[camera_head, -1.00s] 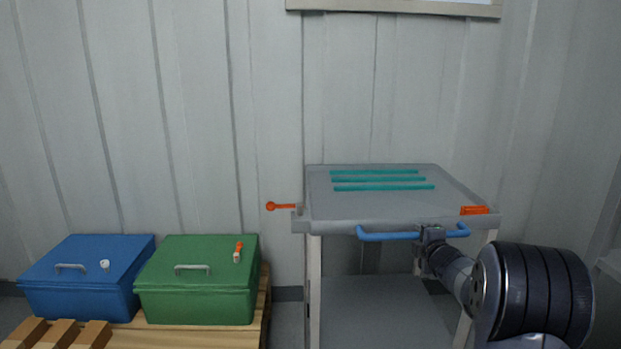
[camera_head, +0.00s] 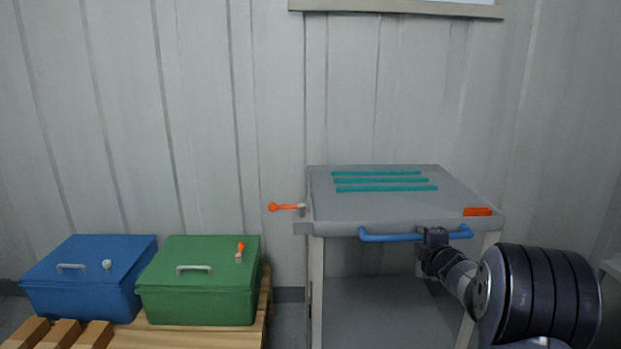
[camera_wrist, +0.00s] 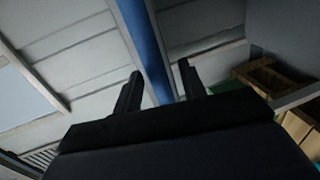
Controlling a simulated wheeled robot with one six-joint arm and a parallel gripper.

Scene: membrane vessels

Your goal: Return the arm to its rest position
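My gripper (camera_head: 433,236) is at the blue handle (camera_head: 392,237) on the front edge of the grey cart (camera_head: 400,212), right of the handle's middle. In the wrist view my gripper's two dark fingers (camera_wrist: 158,68) stand apart. The blue handle (camera_wrist: 143,30) runs between them, with a gap visible beside it, so the fingers do not look clamped on it. My arm reaches in from the lower right and stays extended towards the cart.
Three teal rods (camera_head: 380,181) and an orange block (camera_head: 477,212) lie on the cart top. An orange lever (camera_head: 285,207) juts from its left side. A blue box (camera_head: 85,275) and a green box (camera_head: 200,285) stand on a wooden pallet (camera_head: 190,338) at left. A ribbed wall is behind.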

